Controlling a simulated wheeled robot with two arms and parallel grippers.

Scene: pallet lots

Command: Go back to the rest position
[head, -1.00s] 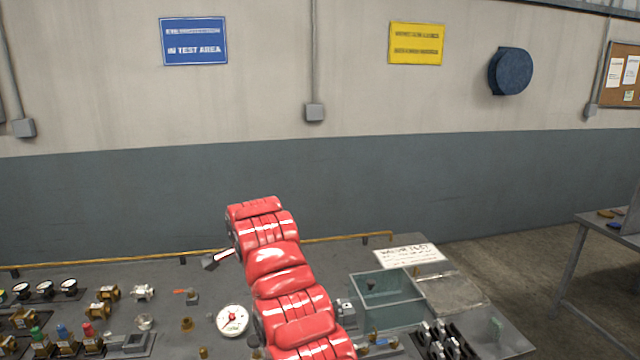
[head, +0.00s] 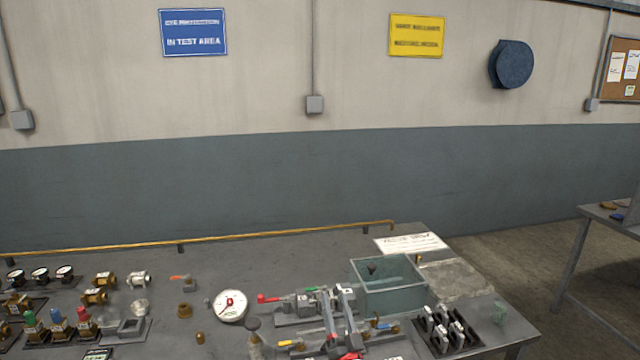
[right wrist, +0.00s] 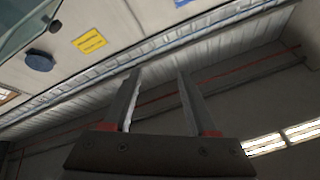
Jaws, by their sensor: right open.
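My right gripper (head: 335,291) shows low in the head view, in front of the bench, with a bit of red arm at the bottom edge. Its two grey fingers point up and stand apart. In the right wrist view the fingers of this gripper (right wrist: 157,76) are spread with nothing between them, and wall and ceiling lie beyond. It hides part of the valve fittings on the bench behind it. My left gripper is not in view.
The grey bench (head: 230,262) carries a round white gauge (head: 230,306), a clear bin (head: 388,296), a black rack (head: 447,332), a white sign card (head: 410,243) and several brass fittings at left. A yellow rail (head: 250,236) runs along its back edge. Another table (head: 606,216) stands at right.

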